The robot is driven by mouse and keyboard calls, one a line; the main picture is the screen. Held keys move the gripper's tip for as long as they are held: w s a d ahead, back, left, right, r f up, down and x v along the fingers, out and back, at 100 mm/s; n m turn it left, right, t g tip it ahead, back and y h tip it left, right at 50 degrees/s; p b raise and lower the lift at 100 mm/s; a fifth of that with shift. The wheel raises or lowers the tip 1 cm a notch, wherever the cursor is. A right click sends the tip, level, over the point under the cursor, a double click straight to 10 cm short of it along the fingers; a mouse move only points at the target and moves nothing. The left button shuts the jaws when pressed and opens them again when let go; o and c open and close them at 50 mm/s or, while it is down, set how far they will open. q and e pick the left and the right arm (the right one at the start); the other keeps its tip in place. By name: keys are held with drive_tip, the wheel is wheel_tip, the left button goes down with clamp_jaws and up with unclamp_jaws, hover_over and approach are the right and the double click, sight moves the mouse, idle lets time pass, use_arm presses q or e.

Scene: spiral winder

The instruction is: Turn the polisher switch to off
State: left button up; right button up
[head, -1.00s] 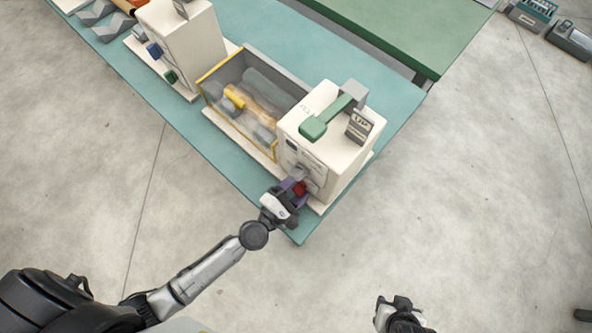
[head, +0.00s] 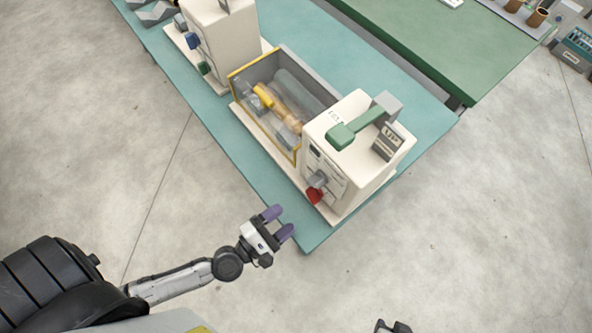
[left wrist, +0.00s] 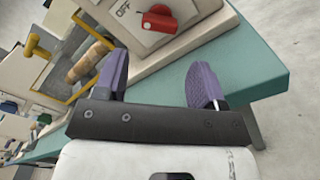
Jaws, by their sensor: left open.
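The polisher (head: 350,140) is a cream box-shaped machine at the right end of the teal bench. Its red switch knob (head: 314,195) sits low on its front face, below a grey knob (head: 319,179). My left gripper (head: 279,223), with purple fingers, is open and empty, apart from the knob, in front of the bench edge. My right gripper (head: 393,327) shows only partly at the bottom edge.
A clear-sided bin with a yellow frame (head: 295,148) adjoins the polisher, with rollers inside. A second cream machine (head: 222,40) stands farther left on the teal bench (head: 270,165). A green table (head: 420,45) lies behind. The floor in front is clear.

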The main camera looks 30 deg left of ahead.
use_arm(q)
drive_tip(key=shift+v, duration=1.8)
